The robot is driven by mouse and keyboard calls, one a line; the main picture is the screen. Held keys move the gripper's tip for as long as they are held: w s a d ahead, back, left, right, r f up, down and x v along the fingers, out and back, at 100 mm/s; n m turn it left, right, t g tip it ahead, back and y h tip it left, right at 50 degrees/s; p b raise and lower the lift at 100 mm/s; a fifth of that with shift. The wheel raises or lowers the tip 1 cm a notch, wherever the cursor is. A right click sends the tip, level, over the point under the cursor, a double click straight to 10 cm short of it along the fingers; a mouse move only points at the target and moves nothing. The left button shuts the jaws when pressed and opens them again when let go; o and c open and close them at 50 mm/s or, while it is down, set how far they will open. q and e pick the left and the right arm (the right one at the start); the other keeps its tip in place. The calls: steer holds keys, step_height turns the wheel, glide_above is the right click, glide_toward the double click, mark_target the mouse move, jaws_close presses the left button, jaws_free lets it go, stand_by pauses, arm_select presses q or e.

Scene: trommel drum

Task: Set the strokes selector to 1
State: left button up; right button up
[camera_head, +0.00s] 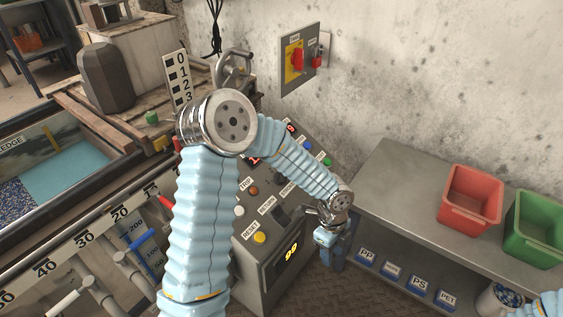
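The grey control console (262,283) stands in the middle, with small labels, coloured buttons and lit displays on its sloped face. I cannot make out a label reading strokes on it; my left arm covers part of the face. An upright white plate marked 0, 1, 2, 3 (179,79) stands on the bench behind my arm. I cannot tell whether it belongs to the selector. My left gripper (331,257) hangs pointing down just right of the console's front edge. Its fingers are small and dark, so their opening is unclear. My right gripper is out of view.
A grey bench (389,178) at the right holds a red bin (471,199) and a green bin (538,228). Labelled blue blocks (392,270) sit below. A wall switch box (300,58) has a red handle. A water tank (70,165) lies left.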

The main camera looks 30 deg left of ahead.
arm_select(q)
steer(key=w+a+r+m+t+y, duration=0.1)
steer(key=w+a+r+m+y, duration=0.2)
steer(key=r, duration=0.4)
steer(key=w+a+r+m+t+y, duration=0.1)
steer(key=w+a+r+m+y, duration=0.15)
steer(key=a+r+m, duration=0.35)
steer(key=m+y, duration=0.2)
steer(key=y, duration=0.1)
glide_toward(282, 177)
steer(key=shift+t+h, duration=0.3)
steer(key=shift+h, duration=0.05)
steer(key=x, duration=0.3)
steer(key=w+x, duration=0.1)
steer(key=x, duration=0.1)
steer(key=a+r+x, duration=0.1)
steer(key=x, duration=0.2)
steer(key=shift+w+a+f, duration=0.2)
steer(key=shift+w+f, duration=0.05)
steer(key=shift+f, duration=0.1)
jaws_close()
